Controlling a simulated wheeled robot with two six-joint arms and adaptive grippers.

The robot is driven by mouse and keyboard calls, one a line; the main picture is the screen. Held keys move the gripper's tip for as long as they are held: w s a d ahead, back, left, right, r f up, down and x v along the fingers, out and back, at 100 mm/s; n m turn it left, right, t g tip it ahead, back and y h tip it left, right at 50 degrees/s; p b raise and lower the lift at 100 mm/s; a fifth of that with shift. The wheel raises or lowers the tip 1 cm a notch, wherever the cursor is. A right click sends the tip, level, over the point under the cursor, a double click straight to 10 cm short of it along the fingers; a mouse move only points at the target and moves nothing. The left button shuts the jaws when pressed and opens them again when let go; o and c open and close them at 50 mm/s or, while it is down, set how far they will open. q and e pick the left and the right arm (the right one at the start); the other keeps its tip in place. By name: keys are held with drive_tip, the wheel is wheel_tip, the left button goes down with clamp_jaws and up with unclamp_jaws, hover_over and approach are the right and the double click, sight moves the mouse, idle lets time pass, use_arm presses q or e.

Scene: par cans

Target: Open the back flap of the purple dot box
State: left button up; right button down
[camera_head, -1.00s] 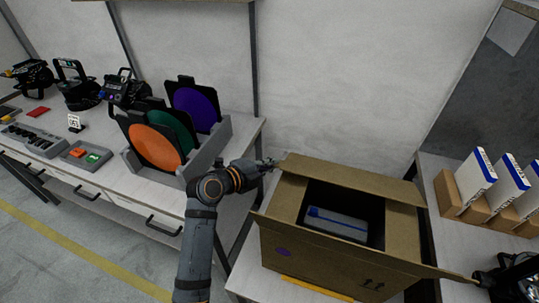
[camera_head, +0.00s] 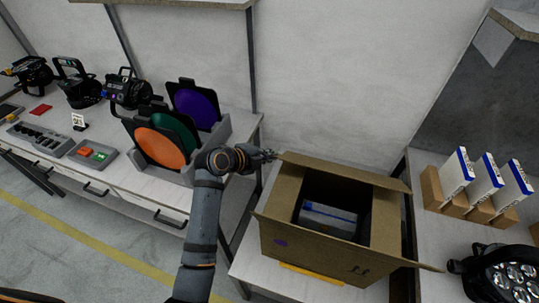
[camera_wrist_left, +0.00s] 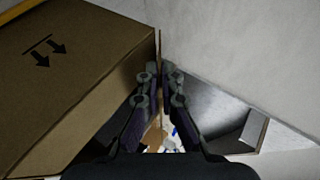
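The purple dot box (camera_head: 320,250) is an open brown carton on a white table, with a purple dot (camera_head: 280,243) on its front side. A grey and blue case (camera_head: 328,217) lies inside. The back flap (camera_head: 345,171) stands up along the rear edge. My left gripper (camera_head: 271,154) is at the flap's left end. In the left wrist view, the narrowly spaced fingers (camera_wrist_left: 160,76) lie on either side of the flap's thin edge (camera_wrist_left: 160,45) and appear closed on it; contact is partly hidden. My right gripper is not in view.
A rack with orange, green and purple filter discs (camera_head: 160,147) stands left of my arm. White and blue packs (camera_head: 487,180) in a wooden holder and a black lamp (camera_head: 505,275) are at right. A wall (camera_head: 330,80) rises close behind the box.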

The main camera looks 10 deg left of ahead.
use_arm(q)
drive_tip(key=o, duration=0.4)
drive_tip(key=shift+o, duration=0.2)
drive_tip(key=v, duration=1.2)
drive_tip(key=shift+d, duration=0.1)
